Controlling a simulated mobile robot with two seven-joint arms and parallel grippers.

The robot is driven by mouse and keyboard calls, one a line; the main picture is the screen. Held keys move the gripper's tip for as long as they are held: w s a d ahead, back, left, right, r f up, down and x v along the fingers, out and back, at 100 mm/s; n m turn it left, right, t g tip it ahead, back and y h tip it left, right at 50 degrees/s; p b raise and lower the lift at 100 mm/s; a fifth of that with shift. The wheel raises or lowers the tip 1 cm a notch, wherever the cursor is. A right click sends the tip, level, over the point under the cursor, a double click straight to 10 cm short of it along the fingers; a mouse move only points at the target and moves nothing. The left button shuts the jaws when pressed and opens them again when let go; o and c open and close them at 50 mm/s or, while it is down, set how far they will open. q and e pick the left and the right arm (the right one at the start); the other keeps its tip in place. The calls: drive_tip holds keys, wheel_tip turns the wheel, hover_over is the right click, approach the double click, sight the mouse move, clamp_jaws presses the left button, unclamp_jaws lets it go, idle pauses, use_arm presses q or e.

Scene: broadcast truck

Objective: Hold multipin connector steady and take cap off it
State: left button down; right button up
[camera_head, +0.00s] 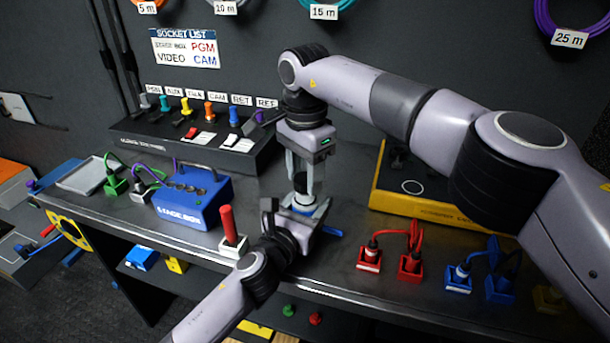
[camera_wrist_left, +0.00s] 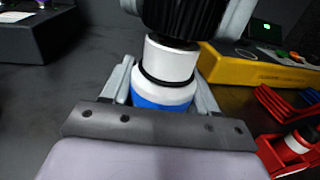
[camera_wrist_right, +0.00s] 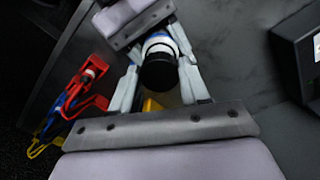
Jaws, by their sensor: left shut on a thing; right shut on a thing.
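The multipin connector (camera_wrist_left: 168,75) is a white cylinder with a dark ring and a blue lower band. It stands upright between the fingers of my left gripper (camera_head: 303,210), which is shut on it. The black ribbed cap (camera_wrist_left: 185,15) is directly above the white body; I cannot tell whether a small gap separates them. My right gripper (camera_head: 304,185) comes down from above and is shut on the cap. In the right wrist view the cap (camera_wrist_right: 158,72) shows as a dark round end between the fingers, with the white connector behind it. The connector's pins are hidden.
A blue box (camera_head: 195,195) and a red-handled white block (camera_head: 230,240) are left of the grippers. A yellow-edged case (camera_head: 430,208) stands behind right. Red plugs (camera_head: 410,262) and blue plugs (camera_head: 458,280) lie near the bench's front right. A socket panel (camera_head: 205,150) stands at the back.

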sight(305, 178)
drive_tip(key=shift+r, duration=0.1)
drive_tip(key=shift+r, duration=1.9)
use_arm(q)
drive_tip(key=shift+c, duration=1.1)
unclamp_jaws()
